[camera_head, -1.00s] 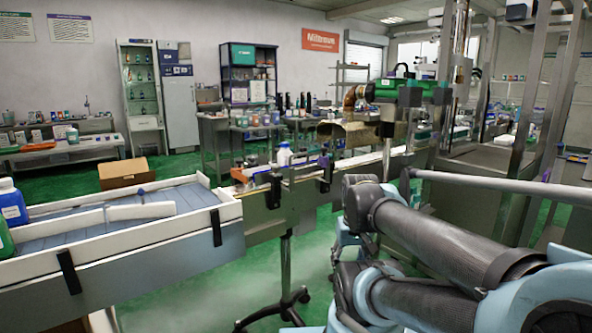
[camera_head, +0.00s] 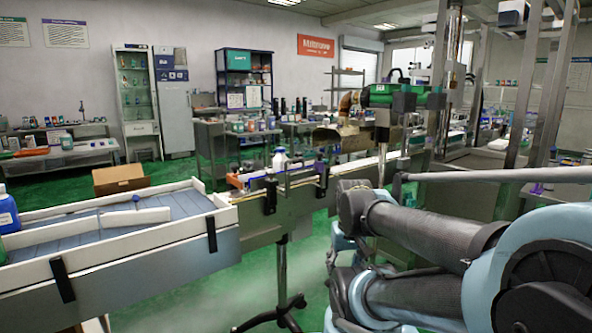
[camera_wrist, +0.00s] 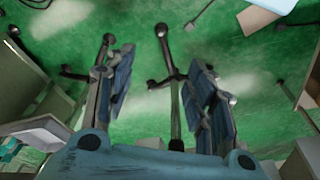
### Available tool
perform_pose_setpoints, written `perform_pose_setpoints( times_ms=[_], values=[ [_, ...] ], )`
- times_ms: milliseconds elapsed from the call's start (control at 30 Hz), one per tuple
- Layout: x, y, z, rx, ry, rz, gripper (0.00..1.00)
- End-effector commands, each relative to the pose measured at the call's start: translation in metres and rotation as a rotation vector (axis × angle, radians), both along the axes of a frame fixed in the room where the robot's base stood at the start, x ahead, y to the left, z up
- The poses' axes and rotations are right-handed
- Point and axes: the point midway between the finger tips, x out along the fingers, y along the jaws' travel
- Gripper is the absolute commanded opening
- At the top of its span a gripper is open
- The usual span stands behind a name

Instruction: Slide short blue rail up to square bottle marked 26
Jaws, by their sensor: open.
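In the head view, a thin blue rail (camera_head: 297,169) runs along the conveyor in the middle of the picture. Its length is hard to judge. A white bottle with a blue label (camera_head: 281,161) stands by the rail's left part. I cannot read a number 26 on any bottle, and the bottle's shape is too small to tell. In the wrist view, my gripper (camera_wrist: 160,68) is open and empty, with two blue-grey fingers apart above the green floor. Neither rail nor bottle shows clearly there. My gripper is not visible in the head view.
A white-walled conveyor tray (camera_head: 120,245) fills the left, with a blue bottle (camera_head: 7,212) at its edge. A cardboard box (camera_head: 120,179) lies on the floor behind. A stand (camera_head: 281,280) supports the conveyor. Metal posts (camera_head: 545,100) rise at right; green floor shows below.

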Motion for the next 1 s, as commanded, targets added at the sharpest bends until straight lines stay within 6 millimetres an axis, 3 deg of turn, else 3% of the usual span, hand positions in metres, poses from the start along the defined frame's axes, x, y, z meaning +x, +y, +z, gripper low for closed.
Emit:
perform_pose_setpoints(
  times_ms=[33,133,233,467,700,1000],
  values=[
    [0.000,0.000,0.000,0.000,0.000,0.000,0.43],
    [-0.007,0.002,0.005,0.010,-0.013,-0.005,0.21],
    [0.002,0.007,0.010,0.048,-0.016,-0.023,0.00],
    [0.045,0.031,0.027,0.228,-0.044,-0.104,0.00],
    [0.101,0.048,0.049,0.433,-0.088,-0.195,0.00],
    [0.178,0.048,0.078,0.683,-0.169,-0.310,0.00]
  ],
)
